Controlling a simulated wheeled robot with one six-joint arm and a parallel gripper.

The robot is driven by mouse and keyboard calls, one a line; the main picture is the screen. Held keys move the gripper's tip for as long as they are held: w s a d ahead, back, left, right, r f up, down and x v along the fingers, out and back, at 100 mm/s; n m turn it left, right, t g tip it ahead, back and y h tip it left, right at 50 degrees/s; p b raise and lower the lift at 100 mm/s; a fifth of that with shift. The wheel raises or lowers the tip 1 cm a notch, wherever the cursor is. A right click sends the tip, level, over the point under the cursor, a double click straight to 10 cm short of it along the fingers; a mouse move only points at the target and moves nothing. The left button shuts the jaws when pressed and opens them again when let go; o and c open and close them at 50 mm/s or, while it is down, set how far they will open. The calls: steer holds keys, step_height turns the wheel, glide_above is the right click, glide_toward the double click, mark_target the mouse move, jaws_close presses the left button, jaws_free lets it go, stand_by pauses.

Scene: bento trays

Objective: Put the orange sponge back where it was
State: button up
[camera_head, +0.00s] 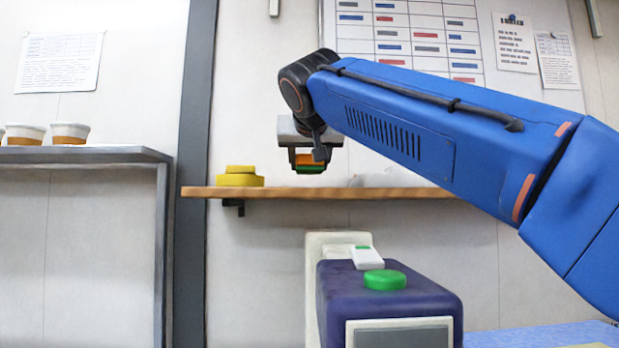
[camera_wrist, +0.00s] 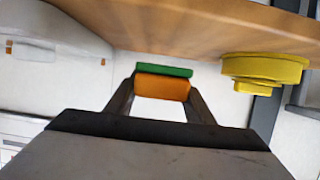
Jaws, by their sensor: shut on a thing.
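The orange sponge (camera_head: 309,159) has a green layer on its lower side in the head view. It also shows in the wrist view (camera_wrist: 162,88), between the two dark fingers. My gripper (camera_head: 310,164) is shut on it and points down. The sponge appears a little above the wooden shelf (camera_head: 300,193), with a gap of wall visible below it. The shelf also shows along the top of the wrist view (camera_wrist: 180,25).
A yellow stacked object (camera_head: 238,179) sits on the shelf to the left of my gripper. A whitish object (camera_head: 395,178) lies on the shelf to the right, partly behind my arm. A dark purple machine with a green button (camera_head: 385,280) stands below. Cups (camera_head: 69,134) stand on the left ledge.

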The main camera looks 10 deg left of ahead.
mark_target(310, 172)
steer(key=shift+f, duration=1.8)
steer(key=shift+f, duration=0.1)
steer(key=o, duration=1)
steer(key=shift+s+r, duration=0.25)
steer(key=v, duration=1.1)
steer(key=shift+s+r, duration=0.1)
steer(key=shift+s, duration=0.1)
steer(key=shift+d, duration=0.1)
